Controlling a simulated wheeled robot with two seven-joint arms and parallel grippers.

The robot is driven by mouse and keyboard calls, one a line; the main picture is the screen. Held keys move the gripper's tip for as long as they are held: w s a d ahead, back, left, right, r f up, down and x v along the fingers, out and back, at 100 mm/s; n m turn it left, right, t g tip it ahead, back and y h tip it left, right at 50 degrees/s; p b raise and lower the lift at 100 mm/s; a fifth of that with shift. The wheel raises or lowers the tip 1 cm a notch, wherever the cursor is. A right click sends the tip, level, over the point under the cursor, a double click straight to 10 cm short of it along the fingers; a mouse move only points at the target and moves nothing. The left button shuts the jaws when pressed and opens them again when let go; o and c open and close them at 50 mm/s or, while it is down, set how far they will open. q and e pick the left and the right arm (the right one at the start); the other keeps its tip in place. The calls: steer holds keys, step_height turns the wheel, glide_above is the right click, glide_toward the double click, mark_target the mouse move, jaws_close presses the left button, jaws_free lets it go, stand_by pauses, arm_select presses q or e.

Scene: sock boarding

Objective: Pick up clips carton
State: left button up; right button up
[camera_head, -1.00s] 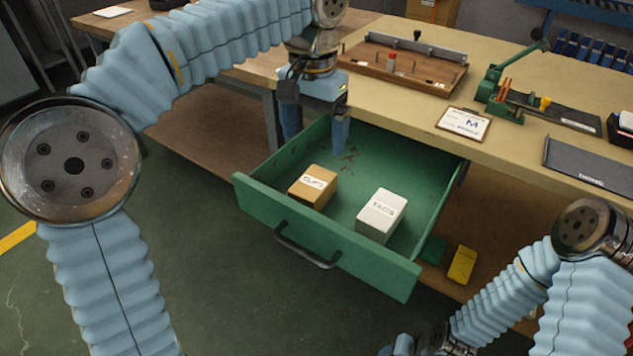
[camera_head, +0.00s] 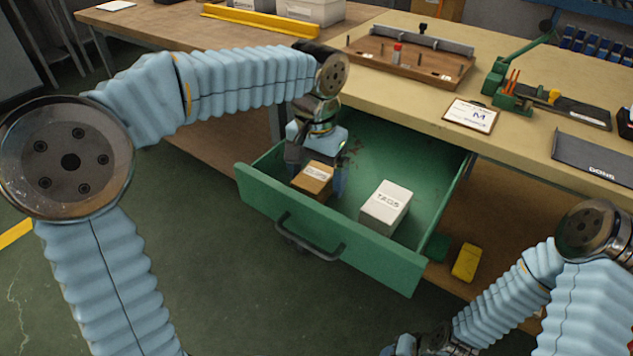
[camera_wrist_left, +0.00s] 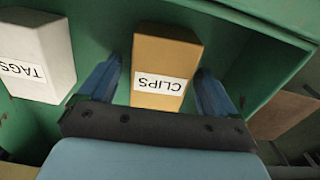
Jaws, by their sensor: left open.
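The clips carton (camera_head: 313,181) is a small brown box with a white label, standing in the open green drawer (camera_head: 340,250). In the left wrist view its label on the carton (camera_wrist_left: 163,65) reads CLIPS. My left gripper (camera_head: 320,178) is down in the drawer at the carton. In the left wrist view the blue fingers of the gripper (camera_wrist_left: 158,85) are open, one on each side of the carton, with a visible gap at the left finger. The head view partly hides the fingers behind the carton. My right gripper is not clearly visible.
A white TAGS carton (camera_head: 386,207) stands in the drawer to the right of the clips carton; it also shows in the left wrist view (camera_wrist_left: 38,58). The drawer walls surround both cartons. The workbench (camera_head: 400,100) above holds a wooden fixture (camera_head: 410,60) and a clipboard (camera_head: 471,115).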

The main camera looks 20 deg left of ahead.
arm_select(q)
steer(key=c, duration=1.2)
steer(key=shift+o, duration=0.2)
steer(key=shift+r, duration=0.15)
